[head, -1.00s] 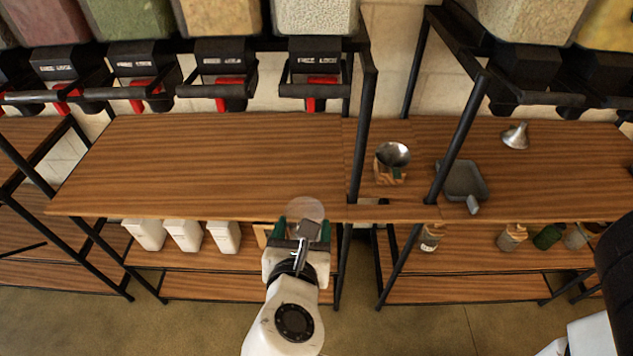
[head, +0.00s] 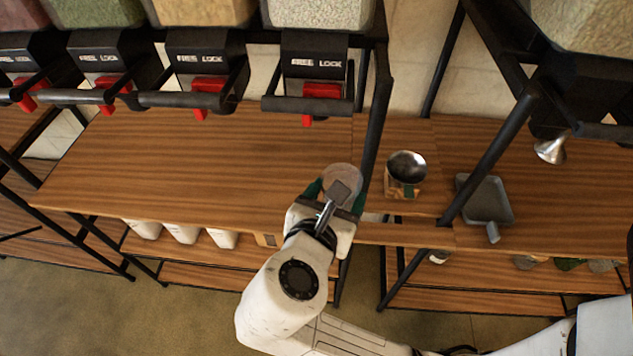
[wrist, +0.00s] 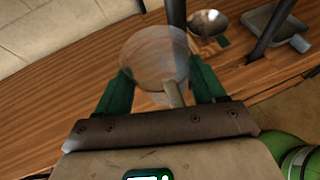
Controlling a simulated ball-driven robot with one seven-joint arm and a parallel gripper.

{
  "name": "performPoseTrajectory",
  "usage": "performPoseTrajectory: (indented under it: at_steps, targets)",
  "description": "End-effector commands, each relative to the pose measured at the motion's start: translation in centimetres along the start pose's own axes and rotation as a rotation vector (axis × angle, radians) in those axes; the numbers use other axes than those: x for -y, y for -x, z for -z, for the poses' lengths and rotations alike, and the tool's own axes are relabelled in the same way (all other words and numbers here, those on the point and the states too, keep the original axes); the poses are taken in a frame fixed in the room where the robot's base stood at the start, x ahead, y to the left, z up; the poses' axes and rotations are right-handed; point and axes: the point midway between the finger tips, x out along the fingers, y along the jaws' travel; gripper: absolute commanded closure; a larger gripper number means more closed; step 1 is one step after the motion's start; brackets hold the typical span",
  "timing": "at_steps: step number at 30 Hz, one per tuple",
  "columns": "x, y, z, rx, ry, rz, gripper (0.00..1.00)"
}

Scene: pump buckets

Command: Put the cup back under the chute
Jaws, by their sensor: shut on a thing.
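My gripper (head: 335,197) is shut on a clear, see-through cup (head: 342,176), near the front edge of the wooden shelf. In the wrist view the cup (wrist: 152,58) sits between the two green fingers of my gripper (wrist: 160,92), with a grey handle-like piece toward the palm. The cup looks empty. Several dispensers stand above the shelf; the rightmost one over this shelf has a chute with a red lever (head: 322,90), up and to the left of the cup. I cannot tell whether the cup touches the shelf.
The shelf (head: 200,160) is bare left of my gripper. A black post (head: 377,125) rises just right of the cup. Beyond it are a metal bowl on a wooden stand (head: 407,168), a grey scoop (head: 487,200) and a metal funnel (head: 551,148). White containers (head: 182,233) stand below.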

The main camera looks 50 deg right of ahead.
Motion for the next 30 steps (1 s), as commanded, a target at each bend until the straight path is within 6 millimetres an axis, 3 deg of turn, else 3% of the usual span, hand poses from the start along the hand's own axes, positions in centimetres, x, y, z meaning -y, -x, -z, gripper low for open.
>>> performPoseTrajectory:
  at_steps: [9, 15, 23, 30]
  targets:
    - [-4.7, -6.3, 1.0, 0.001, -0.001, 0.003, 0.74]
    - [-6.4, -9.5, 3.6, 0.001, 0.001, 0.002, 0.74]
    - [-7.4, -11.3, 4.9, 0.0, 0.0, 0.001, 0.74]
    - [-7.5, -12.6, 7.5, 0.0, 0.002, 0.001, 0.74]
